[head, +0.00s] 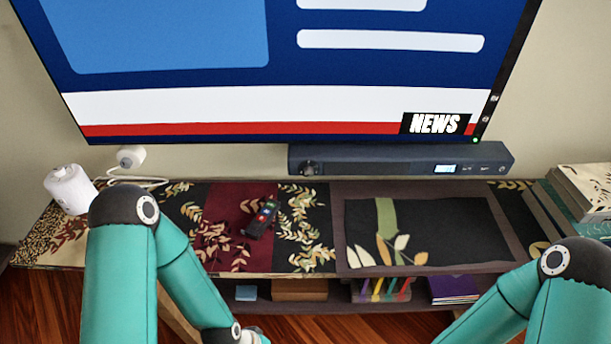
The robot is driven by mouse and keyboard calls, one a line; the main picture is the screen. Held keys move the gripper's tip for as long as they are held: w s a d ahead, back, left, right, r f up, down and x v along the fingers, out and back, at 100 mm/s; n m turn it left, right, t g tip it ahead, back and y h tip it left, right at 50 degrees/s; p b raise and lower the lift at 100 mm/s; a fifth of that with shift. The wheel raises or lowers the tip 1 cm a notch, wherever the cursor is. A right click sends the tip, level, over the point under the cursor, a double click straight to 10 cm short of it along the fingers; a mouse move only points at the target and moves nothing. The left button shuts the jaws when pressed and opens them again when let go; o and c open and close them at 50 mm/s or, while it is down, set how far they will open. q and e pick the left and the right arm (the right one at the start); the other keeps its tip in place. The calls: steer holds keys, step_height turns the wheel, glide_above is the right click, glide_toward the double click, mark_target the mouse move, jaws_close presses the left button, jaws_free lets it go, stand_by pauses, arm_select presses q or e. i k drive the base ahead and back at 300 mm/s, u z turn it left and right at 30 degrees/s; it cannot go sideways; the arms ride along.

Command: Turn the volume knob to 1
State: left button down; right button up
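A dark soundbar (390,158) is mounted on the wall just below the large screen. A round dark volume knob (308,168) sits at the left end of its front. A small lit display (445,168) is toward the right of the front; its digits are too small to read. The knob's setting cannot be made out. Both of my teal arms reach in from the bottom, on the left and on the right. Nothing touches the knob.
A white cylinder (70,188) stands at the left and books (585,190) are stacked at the right. A dark mat (470,232) covers the right part. Lower compartments hold small items, including a purple book (453,288).

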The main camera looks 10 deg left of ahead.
mark_target(308, 171)
steer(key=z, duration=0.15)
steer(key=i, duration=0.65)
steer(key=u, duration=1)
